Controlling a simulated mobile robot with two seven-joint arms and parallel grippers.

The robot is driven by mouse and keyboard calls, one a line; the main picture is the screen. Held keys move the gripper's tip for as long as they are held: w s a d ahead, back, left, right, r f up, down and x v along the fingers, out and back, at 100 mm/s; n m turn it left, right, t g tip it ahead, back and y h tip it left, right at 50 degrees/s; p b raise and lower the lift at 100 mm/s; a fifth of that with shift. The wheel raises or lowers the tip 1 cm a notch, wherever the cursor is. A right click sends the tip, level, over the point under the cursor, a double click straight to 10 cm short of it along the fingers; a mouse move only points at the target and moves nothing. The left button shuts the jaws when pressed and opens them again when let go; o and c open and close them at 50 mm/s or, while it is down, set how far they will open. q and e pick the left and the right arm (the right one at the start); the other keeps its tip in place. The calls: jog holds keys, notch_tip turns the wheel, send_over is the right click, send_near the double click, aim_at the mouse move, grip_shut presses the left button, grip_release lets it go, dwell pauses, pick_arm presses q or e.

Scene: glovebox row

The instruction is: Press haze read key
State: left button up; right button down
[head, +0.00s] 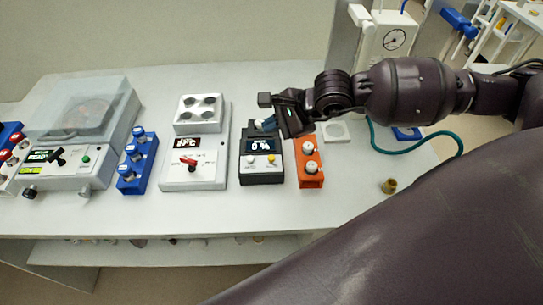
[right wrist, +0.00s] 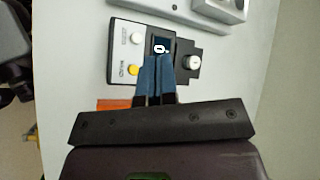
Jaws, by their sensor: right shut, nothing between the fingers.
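The haze meter (head: 262,168) is a dark box on the bench with a lit display (head: 262,146) reading 0 %. A white key (head: 250,160) and a yellow key (head: 270,160) sit on its front panel. In the right wrist view the meter (right wrist: 119,52) shows the white key (right wrist: 136,38), the yellow key (right wrist: 133,71) and small print too fine to read surely. My right gripper (head: 266,124) is shut and empty at the meter's rear edge in the head view. Its blue fingers (right wrist: 158,62) overlap the display in the right wrist view. Contact cannot be told. My left gripper is out of view.
An orange holder (head: 310,172) with white-capped vials stands close right of the meter. A white device with a red lever (head: 205,175) is left of it, then a blue vial rack (head: 136,165). A small brass cup (head: 389,186) stands right. The bench front is clear.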

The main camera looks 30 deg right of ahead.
jog(key=b, duration=0.3)
send_over(272, 159)
notch_tip(272, 159, down, 7)
jog(key=shift+r, duration=0.1)
jog(key=shift+f+b, duration=0.6)
jog(key=shift+f, duration=0.15)
jog(key=shift+r, duration=0.1)
dwell(0.8)
dwell(0.4)
jog(key=shift+f+b, duration=0.4)
jog(key=shift+f, duration=0.1)
